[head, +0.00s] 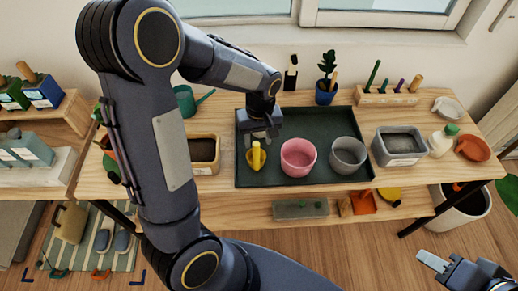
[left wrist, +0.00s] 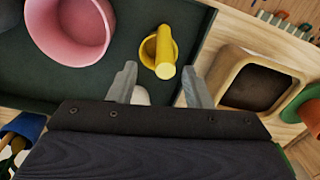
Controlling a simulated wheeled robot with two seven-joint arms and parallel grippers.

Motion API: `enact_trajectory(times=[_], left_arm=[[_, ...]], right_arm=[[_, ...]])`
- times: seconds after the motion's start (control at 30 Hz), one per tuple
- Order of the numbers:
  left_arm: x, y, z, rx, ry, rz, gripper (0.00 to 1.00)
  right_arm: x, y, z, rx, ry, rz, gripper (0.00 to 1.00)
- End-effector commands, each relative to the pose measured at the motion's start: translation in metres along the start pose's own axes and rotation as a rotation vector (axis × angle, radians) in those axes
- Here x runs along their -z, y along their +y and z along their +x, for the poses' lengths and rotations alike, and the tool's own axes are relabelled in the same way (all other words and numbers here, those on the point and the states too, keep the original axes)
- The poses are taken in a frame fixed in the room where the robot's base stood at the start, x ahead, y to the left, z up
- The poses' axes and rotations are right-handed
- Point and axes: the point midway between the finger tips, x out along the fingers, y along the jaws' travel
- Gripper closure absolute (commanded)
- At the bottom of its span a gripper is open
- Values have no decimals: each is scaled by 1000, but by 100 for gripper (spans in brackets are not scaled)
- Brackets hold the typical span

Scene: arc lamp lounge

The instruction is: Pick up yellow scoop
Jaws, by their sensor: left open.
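The yellow scoop (head: 256,156) lies on the dark green tray (head: 310,122), left of a pink pot, with its handle raised. In the left wrist view the scoop (left wrist: 164,58) shows its round bowl and thick handle, just beyond the fingertips. My left gripper (head: 262,132) hangs over the tray just behind the scoop. In the left wrist view the left gripper (left wrist: 160,80) is open, its two fingers apart and not touching the scoop. My right gripper (head: 440,267) is at the lower right, away from the table, and its finger gap is unclear.
The pink pot (head: 298,158) and a grey pot (head: 348,155) stand on the tray. A wooden box of soil (head: 204,153) is left of the tray. A grey bin (head: 398,146) stands right of it. A white object lies under the left gripper in the left wrist view (left wrist: 141,96).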

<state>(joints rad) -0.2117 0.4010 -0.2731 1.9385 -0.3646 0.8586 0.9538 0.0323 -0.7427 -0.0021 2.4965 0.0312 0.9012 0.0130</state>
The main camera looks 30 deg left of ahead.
Motion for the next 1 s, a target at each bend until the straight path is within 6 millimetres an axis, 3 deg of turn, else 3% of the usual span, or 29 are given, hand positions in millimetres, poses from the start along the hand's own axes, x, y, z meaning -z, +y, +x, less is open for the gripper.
enact_trajectory(times=[0.43,0.77,1.0], left_arm=[[-5,-6,59,3,-4,2,55],[-4,-5,68,-2,-1,1,55],[-4,-5,68,-2,-1,2,85]], right_arm=[[5,-4,-10,0,0,0,64],[5,-4,-10,0,0,0,64],[5,-4,-10,0,0,0,64]])
